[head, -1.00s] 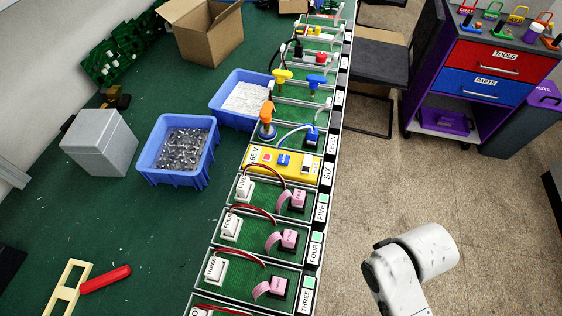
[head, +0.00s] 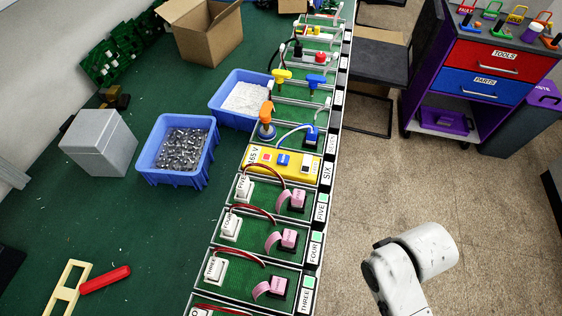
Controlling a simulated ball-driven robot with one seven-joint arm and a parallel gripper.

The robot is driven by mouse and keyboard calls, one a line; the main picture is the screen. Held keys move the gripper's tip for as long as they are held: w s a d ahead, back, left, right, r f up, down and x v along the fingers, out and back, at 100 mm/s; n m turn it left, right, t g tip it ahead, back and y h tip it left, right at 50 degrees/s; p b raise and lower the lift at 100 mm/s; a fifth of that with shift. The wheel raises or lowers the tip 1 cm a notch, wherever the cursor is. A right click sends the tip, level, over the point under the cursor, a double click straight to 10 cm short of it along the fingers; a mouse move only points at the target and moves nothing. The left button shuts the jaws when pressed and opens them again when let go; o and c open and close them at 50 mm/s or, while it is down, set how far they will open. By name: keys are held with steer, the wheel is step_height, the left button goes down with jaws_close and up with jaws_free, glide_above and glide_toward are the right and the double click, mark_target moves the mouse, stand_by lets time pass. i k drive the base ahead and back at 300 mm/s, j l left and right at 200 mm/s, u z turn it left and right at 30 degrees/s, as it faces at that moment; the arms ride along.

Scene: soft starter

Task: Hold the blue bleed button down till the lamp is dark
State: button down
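A yellow unit (head: 257,165) lies in the row at the place marked SIX. A blue button (head: 283,160) sits near the middle of its top face. A small red square (head: 267,157), which looks like a lamp, is left of the button and shows red. A white display ending in "65 V" is at the unit's left end; its full number is too small to read surely. A white part of my arm shows at the lower right, away from the unit. My gripper is not in view, and nothing touches the button.
Pink tags (head: 289,239) and white blocks with red cables fill places THREE to FIVE. An orange-topped tool (head: 267,125) stands just behind the yellow unit. Blue bins (head: 158,178) are to the left. A purple cart (head: 428,85) is at the right.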

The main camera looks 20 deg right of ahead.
mark_target(283, 159)
steer(key=k+u, duration=0.1)
steer(key=k, duration=1.15)
steer(key=j+u, duration=0.1)
steer(key=u, duration=1.35)
steer(key=k+l, duration=0.1)
steer(key=l, duration=0.4)
steer(key=k+l, duration=0.1)
steer(key=l, duration=0.35)
steer(key=k+l, duration=0.1)
steer(key=l, duration=0.4)
steer(key=k+l+u, duration=0.1)
steer(key=l, duration=0.35)
